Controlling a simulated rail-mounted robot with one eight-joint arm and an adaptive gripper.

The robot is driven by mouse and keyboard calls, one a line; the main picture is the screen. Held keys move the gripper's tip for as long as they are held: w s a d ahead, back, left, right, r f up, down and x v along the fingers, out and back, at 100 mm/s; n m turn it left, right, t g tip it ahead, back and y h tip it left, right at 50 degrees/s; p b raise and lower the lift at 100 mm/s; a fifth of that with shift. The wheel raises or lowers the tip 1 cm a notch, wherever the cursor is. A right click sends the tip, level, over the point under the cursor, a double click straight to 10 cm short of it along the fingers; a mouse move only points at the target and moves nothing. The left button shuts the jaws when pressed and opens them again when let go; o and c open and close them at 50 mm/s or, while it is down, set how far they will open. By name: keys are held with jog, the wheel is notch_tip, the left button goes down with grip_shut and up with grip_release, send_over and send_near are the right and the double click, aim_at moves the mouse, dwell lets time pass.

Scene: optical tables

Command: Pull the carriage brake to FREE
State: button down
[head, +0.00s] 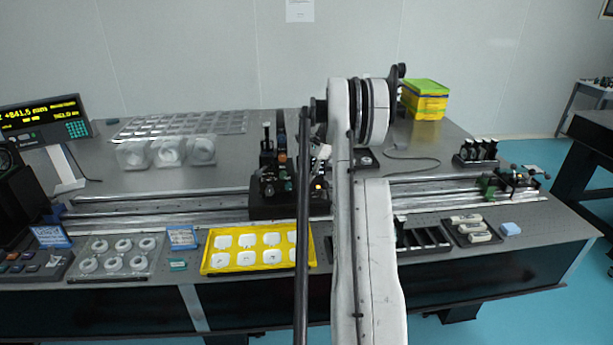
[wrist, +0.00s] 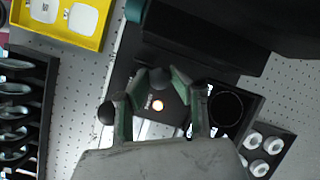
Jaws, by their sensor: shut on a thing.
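The carriage (head: 288,203) is a black block on the long rail, with dark posts and small knobs on top. In the head view my arm hides most of the gripper and the handle.
A yellow tray (head: 207,262) of white pieces lies in front of the rail (head: 150,223). A display (head: 45,118) at the left shows yellow text, apparently including "HELD". Another rail mount (head: 515,181) stands at the right.

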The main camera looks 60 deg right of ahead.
aim_at(309, 202)
jog(key=shift+s, duration=0.1)
jog(key=s+a+t+h+b, duration=0.1)
jog(key=h+b, duration=0.1)
jog(key=s+a+n+t+h+b, duration=0.1)
jog(key=t+b, duration=0.1)
jog(key=shift+a+r+h+b, duration=0.1)
jog(key=shift+a+h+b, duration=0.1)
jog(key=shift+h+b, duration=0.2)
jog(key=s+a+t+h+b, duration=0.1)
jog(key=t+b, duration=0.1)
jog(key=shift+a+n+h+b, duration=0.1)
jog(key=shift+n+h+b, duration=0.2)
jog(key=shift+n+h, duration=0.1)
jog(key=t+h+b, duration=0.1)
jog(key=b, duration=0.1)
jog(key=s+a+f+n+t+h+b, duration=0.1)
jog(key=t+b, duration=0.1)
jog(key=shift+s+a+h, duration=0.15)
jog(key=shift+a+h, duration=0.05)
jog(key=shift+h, duration=0.1)
jog(key=c, duration=1.5)
grip_release()
jog(key=shift+r, duration=0.1)
jog(key=v, duration=1.2)
